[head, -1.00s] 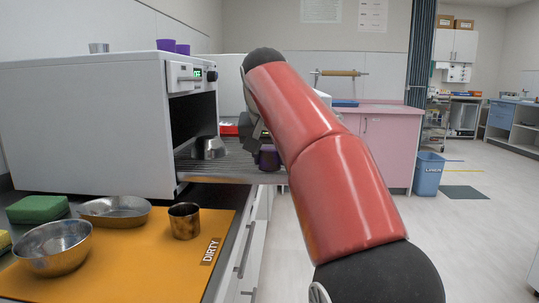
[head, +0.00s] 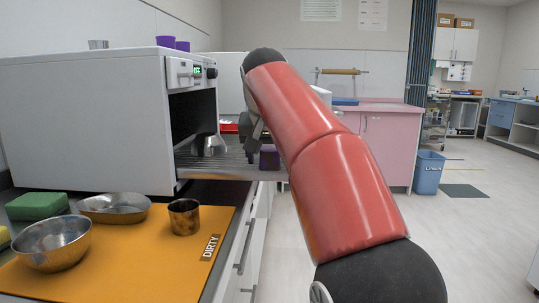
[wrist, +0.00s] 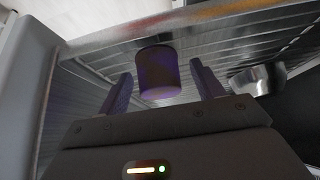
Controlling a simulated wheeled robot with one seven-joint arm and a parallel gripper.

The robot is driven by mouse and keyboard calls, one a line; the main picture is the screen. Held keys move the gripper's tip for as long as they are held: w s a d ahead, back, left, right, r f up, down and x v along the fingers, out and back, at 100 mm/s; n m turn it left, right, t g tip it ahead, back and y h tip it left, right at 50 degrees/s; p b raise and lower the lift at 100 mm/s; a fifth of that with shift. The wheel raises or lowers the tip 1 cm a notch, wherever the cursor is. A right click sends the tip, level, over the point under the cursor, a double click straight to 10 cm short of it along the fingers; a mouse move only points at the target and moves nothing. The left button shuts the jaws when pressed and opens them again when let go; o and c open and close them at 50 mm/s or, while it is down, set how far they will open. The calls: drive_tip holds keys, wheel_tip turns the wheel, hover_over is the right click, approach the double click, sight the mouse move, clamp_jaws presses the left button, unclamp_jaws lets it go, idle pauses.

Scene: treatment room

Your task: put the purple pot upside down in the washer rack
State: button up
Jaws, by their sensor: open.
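The purple pot (head: 269,157) stands on the washer rack (head: 225,172), near its right end in the head view. In the wrist view the pot (wrist: 157,72) is a dark purple cylinder just ahead of and between my fingertips. I cannot tell surely which end is its mouth. My gripper (wrist: 163,80) is open, with a finger on each side and a visible gap to the pot. In the head view my gripper (head: 250,130) is partly hidden behind my red arm. The rack is pulled out of the white washer (head: 90,125), whose front is open.
A metal vessel (head: 207,145) stands on the rack left of the pot. Two purple cups (head: 166,41) (head: 183,46) and a metal cup (head: 98,44) are on the washer. Metal bowls (head: 52,245) (head: 114,206) and a metal beaker (head: 184,217) are on the orange DIRTY mat (head: 130,265).

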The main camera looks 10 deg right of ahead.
drive_tip(key=p+v, duration=0.2)
drive_tip(key=v, duration=0.5)
drive_tip(key=shift+s+r, duration=0.2)
drive_tip(key=shift+r, duration=0.1)
